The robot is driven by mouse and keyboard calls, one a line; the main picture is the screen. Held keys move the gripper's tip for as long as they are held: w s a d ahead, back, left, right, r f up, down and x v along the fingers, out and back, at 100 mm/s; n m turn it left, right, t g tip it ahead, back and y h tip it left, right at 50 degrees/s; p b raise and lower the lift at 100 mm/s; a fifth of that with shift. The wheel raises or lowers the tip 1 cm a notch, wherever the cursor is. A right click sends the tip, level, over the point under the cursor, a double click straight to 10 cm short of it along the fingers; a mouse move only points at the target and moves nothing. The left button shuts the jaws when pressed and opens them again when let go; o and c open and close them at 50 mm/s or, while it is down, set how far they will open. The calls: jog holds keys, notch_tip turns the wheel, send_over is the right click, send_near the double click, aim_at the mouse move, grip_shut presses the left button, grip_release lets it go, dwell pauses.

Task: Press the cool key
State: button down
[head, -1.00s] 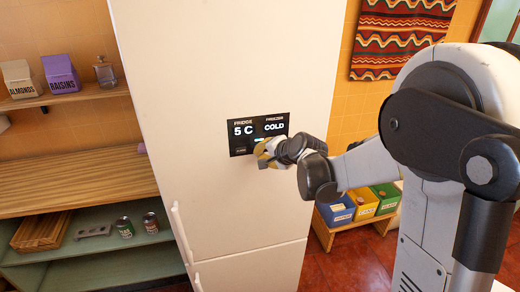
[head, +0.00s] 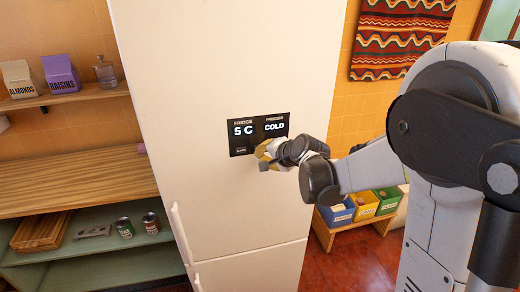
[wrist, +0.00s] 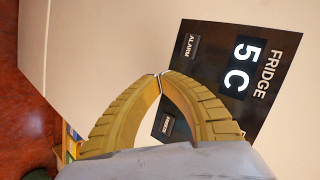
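The black control panel (head: 258,133) is on the front of a white fridge and reads "FRIDGE 5 C" and "FREEZER COLD". In the wrist view the panel (wrist: 222,75) appears turned sideways, with the "5 C" readout and an ALARM key (wrist: 190,46). A second small key (wrist: 168,124) shows between my yellow fingers; its label is too small to read. I cannot make out a key marked cool. My gripper (wrist: 160,75) is shut and empty, its fingertips meeting near the panel's lower edge. In the head view my gripper (head: 262,155) covers the panel's lower right; contact is unclear.
The fridge (head: 225,60) has handles low on its left edge. Shelves at left hold cartons (head: 62,74), a bottle (head: 105,72) and cans (head: 124,227). Coloured bins (head: 363,205) stand on a low bench at right, behind my arm.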

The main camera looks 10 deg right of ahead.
jog(key=s, duration=0.6)
dwell(0.3)
jog(key=s+f+n+g+h+b, duration=0.1)
jog(key=s+f+n+b, duration=0.2)
jog(key=s, duration=0.5)
jog(key=s+f+n+g+h+b, duration=0.1)
jog(key=s+n+b, duration=0.3)
jog(key=s, duration=0.5)
jog(key=s+f+n+g+h+b, duration=0.1)
jog(key=s+f+n+b, duration=0.3)
jog(key=s, duration=0.5)
jog(key=shift+f+g, duration=0.3)
